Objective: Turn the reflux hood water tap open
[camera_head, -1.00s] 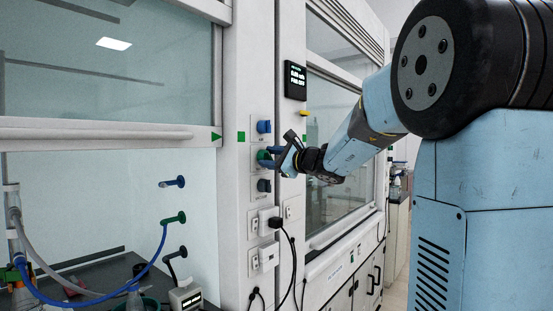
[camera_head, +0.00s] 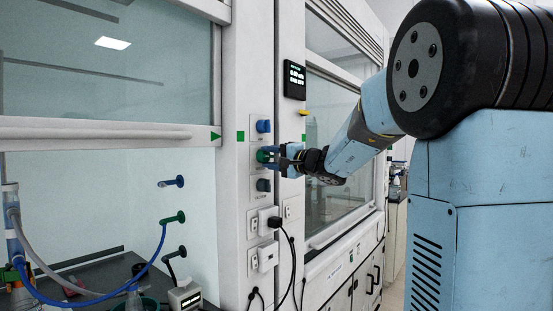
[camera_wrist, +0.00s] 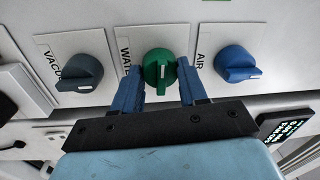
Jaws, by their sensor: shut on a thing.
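In the head view the green knob (camera_head: 263,156) shows at the end of my gripper (camera_head: 274,157), partly hidden by the fingers. In the left hood, the glass column (camera_head: 10,197) at the far left looks blue.
The blue air knob (camera_wrist: 237,63) and dark vacuum knob (camera_wrist: 74,73) sit close on either side. Plugs with black cables (camera_head: 275,222) hang below. A display (camera_head: 295,81) is above. A green outlet (camera_head: 174,218) with blue hose is inside the left hood.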

